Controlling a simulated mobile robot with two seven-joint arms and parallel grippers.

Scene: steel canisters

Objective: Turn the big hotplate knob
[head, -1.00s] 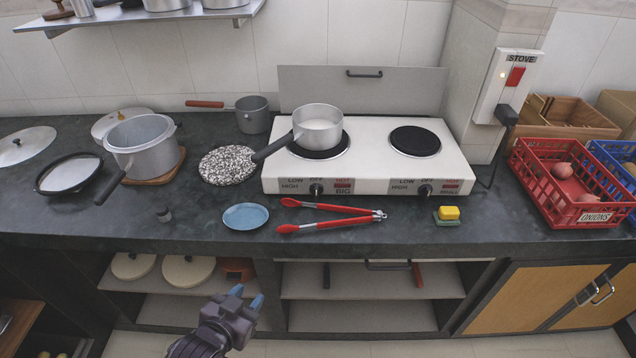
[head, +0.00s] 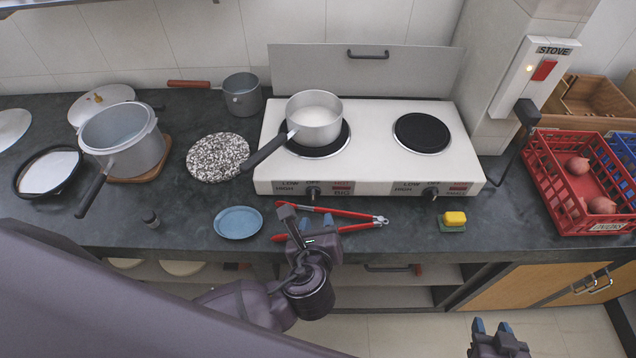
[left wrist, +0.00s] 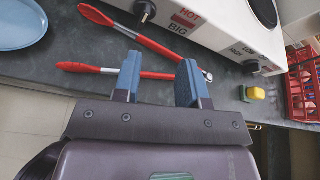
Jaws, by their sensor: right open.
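The big hotplate knob (head: 313,193) is a small black dial on the front of the white hotplate (head: 371,182), beside the BIG label. In the left wrist view the knob (left wrist: 145,11) is at the top, beyond my fingers. My left gripper (head: 308,218) is in front of the hotplate, above the counter's front edge, apart from the knob. In the left wrist view its two blue fingers (left wrist: 158,68) stand apart with nothing held between them. My right gripper (head: 492,327) is low at the bottom right, open, away from the counter.
Red tongs (head: 352,214) lie before the hotplate, partly behind my left gripper. A saucepan (head: 315,114) stands on the left burner, its handle jutting front left. A blue plate (head: 239,222) lies left; a yellow sponge (head: 455,218) lies right.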

